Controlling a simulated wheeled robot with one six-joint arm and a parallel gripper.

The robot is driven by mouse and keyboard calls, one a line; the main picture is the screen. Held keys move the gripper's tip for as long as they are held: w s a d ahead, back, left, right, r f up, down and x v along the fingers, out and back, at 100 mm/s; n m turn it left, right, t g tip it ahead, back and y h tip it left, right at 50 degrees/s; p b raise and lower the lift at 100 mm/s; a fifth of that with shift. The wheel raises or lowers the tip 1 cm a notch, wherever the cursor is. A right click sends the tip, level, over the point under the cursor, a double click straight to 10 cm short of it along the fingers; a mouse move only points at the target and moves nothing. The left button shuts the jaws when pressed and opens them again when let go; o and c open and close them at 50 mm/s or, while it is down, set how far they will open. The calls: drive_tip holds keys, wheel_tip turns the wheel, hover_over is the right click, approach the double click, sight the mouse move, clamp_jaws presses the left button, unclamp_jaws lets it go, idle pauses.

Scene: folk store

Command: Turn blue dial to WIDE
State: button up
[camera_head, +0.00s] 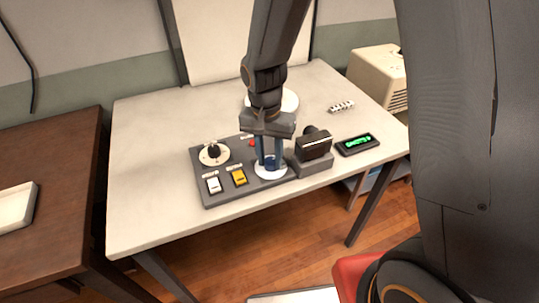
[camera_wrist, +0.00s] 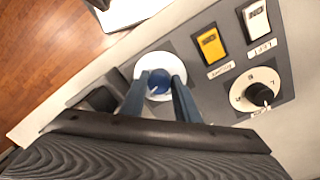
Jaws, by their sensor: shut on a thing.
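The blue dial (camera_wrist: 159,83) sits on a round white plate (camera_wrist: 176,63) on the grey control panel (camera_head: 212,200). In the wrist view my gripper (camera_wrist: 160,88) points down with its two blue fingers on either side of the dial, shut on it. In the head view my gripper (camera_head: 270,160) stands over the same white plate (camera_head: 268,174), at the panel's right part, and mostly hides the dial. Marks around the blue dial cannot be read, so its setting cannot be told.
The panel also carries a black dial on a cream plate (camera_head: 214,153), a white switch (camera_head: 214,185), a yellow switch (camera_head: 239,177) and a red button (camera_head: 252,143). A dark camera-like box (camera_head: 314,146) stands close right of my gripper. A green-lit display (camera_head: 357,144) lies further right.

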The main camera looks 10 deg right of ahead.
drive_tip(key=n+p, duration=0.2)
drive_tip(key=n, duration=0.5)
drive_tip(key=shift+r, duration=0.1)
drive_tip(key=n+p, duration=0.1)
drive_tip(key=n, duration=0.3)
drive_tip(key=shift+d+t, duration=0.1)
drive_tip(key=shift+t, duration=0.2)
drive_tip(key=shift+w+n+p, duration=0.1)
drive_tip(key=shift+n+p, duration=0.65)
drive_tip(key=shift+n, duration=1.05)
drive_tip(key=o, duration=1)
drive_tip(key=shift+o, duration=0.2)
drive_tip(key=shift+d, duration=0.1)
